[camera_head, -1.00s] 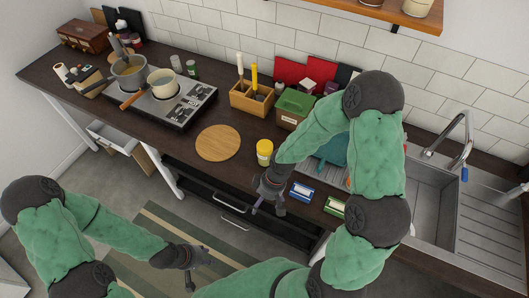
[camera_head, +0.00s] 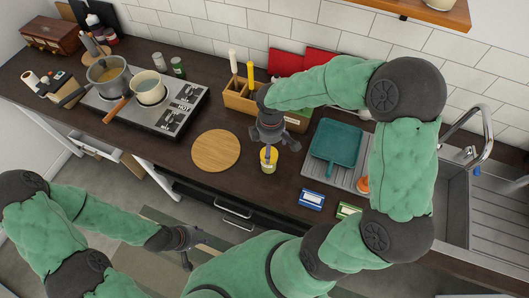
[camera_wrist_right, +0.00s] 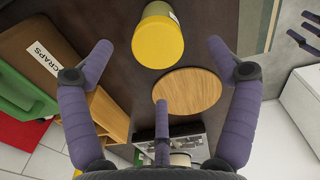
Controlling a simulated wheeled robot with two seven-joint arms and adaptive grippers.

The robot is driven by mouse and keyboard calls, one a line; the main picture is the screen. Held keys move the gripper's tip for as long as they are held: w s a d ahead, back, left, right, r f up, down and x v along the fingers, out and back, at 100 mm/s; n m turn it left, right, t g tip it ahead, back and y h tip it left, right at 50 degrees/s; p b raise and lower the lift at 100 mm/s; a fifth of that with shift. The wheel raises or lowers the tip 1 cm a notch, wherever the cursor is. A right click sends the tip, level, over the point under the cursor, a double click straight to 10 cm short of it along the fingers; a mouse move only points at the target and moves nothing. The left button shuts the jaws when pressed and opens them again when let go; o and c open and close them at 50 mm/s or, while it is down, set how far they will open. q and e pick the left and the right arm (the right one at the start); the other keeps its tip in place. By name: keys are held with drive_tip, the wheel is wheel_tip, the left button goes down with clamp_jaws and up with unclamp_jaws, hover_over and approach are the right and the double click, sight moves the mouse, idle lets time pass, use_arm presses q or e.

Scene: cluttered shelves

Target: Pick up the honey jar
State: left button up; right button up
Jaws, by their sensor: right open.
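The honey jar (camera_head: 268,158), small with a yellow lid, stands on the dark counter to the right of the round wooden board. My right gripper (camera_head: 268,143) is just behind and above it in the head view, partly overlapping it. In the right wrist view the jar's yellow lid (camera_wrist_right: 158,45) lies between the spread purple fingers, near the top of the picture. The fingers look apart from the jar; the right gripper is open and empty. My left gripper (camera_head: 184,247) hangs low in front of the counter, fingers spread and empty.
The round board (camera_head: 215,150) lies left of the jar. A wooden utensil box (camera_head: 239,98) stands behind. A teal pan (camera_head: 336,145) and a blue box (camera_head: 311,199) are to the right. The hob (camera_head: 175,122) with two pots is farther left. The sink (camera_head: 452,205) is at right.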

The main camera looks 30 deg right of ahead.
wheel_tip(320, 180, down, 5)
drive_tip(key=shift+r+b, duration=0.1)
drive_tip(key=shift+b, duration=0.4)
drive_tip(key=shift+w+d+f+b, duration=0.15)
drive_tip(key=shift+f+b, duration=0.2)
drive_tip(key=shift+f, duration=1.05)
drive_tip(key=shift+w+a+f+b, duration=0.1)
drive_tip(key=shift+f+b, duration=0.2)
drive_tip(key=shift+f, duration=1.1)
drive_tip(key=shift+r, duration=0.1)
drive_tip(key=c, duration=1.8)
